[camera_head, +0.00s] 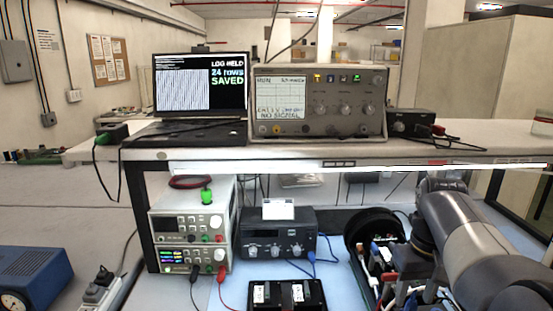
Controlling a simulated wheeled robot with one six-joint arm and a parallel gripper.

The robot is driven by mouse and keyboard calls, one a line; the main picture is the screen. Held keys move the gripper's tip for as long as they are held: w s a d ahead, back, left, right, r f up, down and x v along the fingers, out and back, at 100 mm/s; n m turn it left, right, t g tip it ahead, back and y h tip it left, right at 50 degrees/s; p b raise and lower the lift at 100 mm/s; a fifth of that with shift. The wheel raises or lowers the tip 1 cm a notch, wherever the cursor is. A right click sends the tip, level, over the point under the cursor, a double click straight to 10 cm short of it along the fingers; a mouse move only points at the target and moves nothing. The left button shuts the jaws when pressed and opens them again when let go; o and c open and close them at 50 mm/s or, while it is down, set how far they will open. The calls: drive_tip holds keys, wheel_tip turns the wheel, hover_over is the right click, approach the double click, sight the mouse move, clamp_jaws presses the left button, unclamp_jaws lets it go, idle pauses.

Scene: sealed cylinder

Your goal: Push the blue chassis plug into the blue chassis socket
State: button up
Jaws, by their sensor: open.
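A black open-ended cylinder (358,226) lies on the blue mat at the right of the bench's lower level, with white, red and blue parts inside it. I cannot tell the blue chassis plug or the blue chassis socket apart among these small parts. A blue lead (325,261) runs on the mat from the front of a dark instrument, near the cylinder's left side. My grey arm reaches in from the lower right, beside the cylinder, and covers part of its right side. My gripper's fingers do not show in this view.
A dark instrument (277,236) and stacked power supplies (188,232) stand left of the cylinder. A black tray (288,296) lies in front. The shelf (300,152) above carries a laptop (201,84) and an oscilloscope (320,102). Red and black leads hang from the supplies.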

sight(414, 300)
wheel_tip(414, 300, down, 3)
drive_tip(key=shift+f+b, duration=0.15)
drive_tip(key=shift+b, duration=0.45)
drive_tip(key=shift+p, duration=0.5)
idle(0.6)
drive_tip(key=shift+c, duration=0.5)
clamp_jaws()
drive_tip(key=shift+r+p, duration=2.95)
drive_tip(key=shift+r, duration=0.1)
